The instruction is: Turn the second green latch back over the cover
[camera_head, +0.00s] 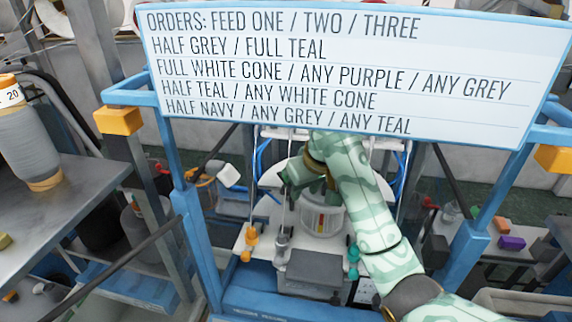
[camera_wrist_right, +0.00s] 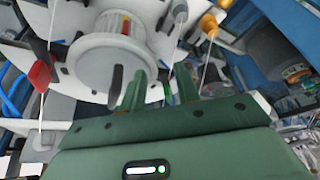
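My right gripper (camera_head: 290,178) is dark green and reaches over the machine from the right. In the right wrist view its two fingers (camera_wrist_right: 160,90) stand apart, with nothing visibly held between them. Just beyond them is a white drum (camera_head: 322,218) with a window of coloured strips; the drum also shows in the right wrist view (camera_wrist_right: 104,62). Small teal-green pieces (camera_head: 353,254) sit at the right of the machine front, apart from the gripper. A dark grey flat panel (camera_head: 313,268) lies at the front. I cannot tell which piece is the second green latch. My left gripper is out of view.
An orders sign (camera_head: 340,75) hangs above the machine and a blue frame (camera_head: 186,215) surrounds it. Orange pieces (camera_head: 250,240) sit at the left front. A grey yarn cone (camera_head: 30,145) stands on the left table. A red piece (camera_wrist_right: 40,72) is near the drum.

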